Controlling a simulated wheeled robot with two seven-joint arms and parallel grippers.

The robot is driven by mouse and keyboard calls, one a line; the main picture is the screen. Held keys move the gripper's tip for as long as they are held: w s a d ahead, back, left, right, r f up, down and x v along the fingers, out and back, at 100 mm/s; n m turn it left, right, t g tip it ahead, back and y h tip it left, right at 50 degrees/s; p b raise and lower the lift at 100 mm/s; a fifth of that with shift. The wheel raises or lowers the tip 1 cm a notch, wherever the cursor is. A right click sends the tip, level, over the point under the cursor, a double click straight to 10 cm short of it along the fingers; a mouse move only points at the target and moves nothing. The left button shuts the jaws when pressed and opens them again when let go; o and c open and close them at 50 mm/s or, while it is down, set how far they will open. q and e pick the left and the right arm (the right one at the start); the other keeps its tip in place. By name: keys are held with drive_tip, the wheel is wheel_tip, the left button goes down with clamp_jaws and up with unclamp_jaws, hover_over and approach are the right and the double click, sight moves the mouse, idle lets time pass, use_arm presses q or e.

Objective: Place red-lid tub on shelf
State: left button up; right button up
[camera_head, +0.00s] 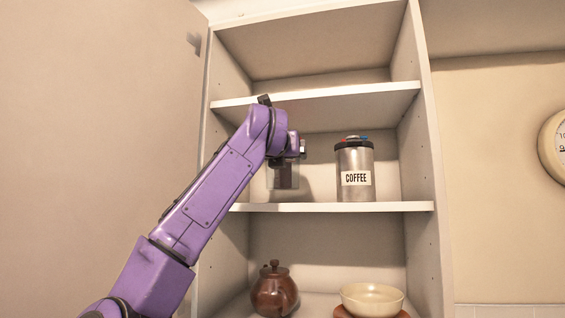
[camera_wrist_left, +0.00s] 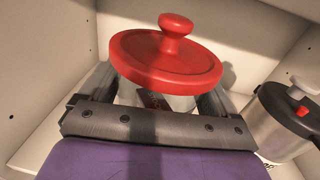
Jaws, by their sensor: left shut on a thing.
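The red-lid tub (camera_wrist_left: 166,62) has a round red lid with a knob and a clear body. In the left wrist view it sits upright between the fingers of my left gripper (camera_wrist_left: 155,98), which is shut on it. In the head view my left gripper (camera_head: 290,150) reaches into the cupboard over the middle shelf (camera_head: 330,207). There the clear body of the tub (camera_head: 283,178) shows below the gripper, and its lid is hidden. I cannot tell whether its base touches the shelf. My right gripper is not in view.
A steel COFFEE canister (camera_head: 355,172) stands on the same shelf, right of the tub. A brown teapot (camera_head: 274,291) and a cream bowl (camera_head: 372,299) are below. The upper shelf (camera_head: 330,95) is empty. An open door (camera_head: 95,130) is at left.

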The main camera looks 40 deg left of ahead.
use_arm(q)
drive_tip(key=shift+w+a+f, duration=0.1)
drive_tip(key=shift+w+f, duration=0.25)
drive_tip(key=shift+f, duration=0.45)
drive_tip(key=shift+s+f, duration=0.1)
drive_tip(key=shift+f, duration=0.25)
drive_tip(key=shift+s+f, duration=0.15)
drive_tip(key=shift+s, duration=0.25)
drive_tip(key=shift+w+f, duration=0.1)
drive_tip(key=shift+w, duration=0.1)
drive_tip(key=o, duration=1.3)
drive_tip(key=shift+w+f, duration=0.1)
drive_tip(key=shift+f, duration=0.05)
drive_tip(key=shift+s+r, duration=0.2)
drive_tip(key=shift+r, duration=0.05)
drive_tip(key=b+v, duration=0.2)
drive_tip(key=v, duration=0.1)
drive_tip(key=b+v, duration=0.1)
drive_tip(key=shift+s+d+f, duration=0.25)
drive_tip(key=shift+f, duration=0.15)
drive_tip(key=b+v, duration=0.2)
drive_tip(key=v, duration=0.5)
drive_tip(key=shift+r, duration=0.3)
drive_tip(key=shift+d, duration=0.1)
drive_tip(key=shift+s, duration=0.15)
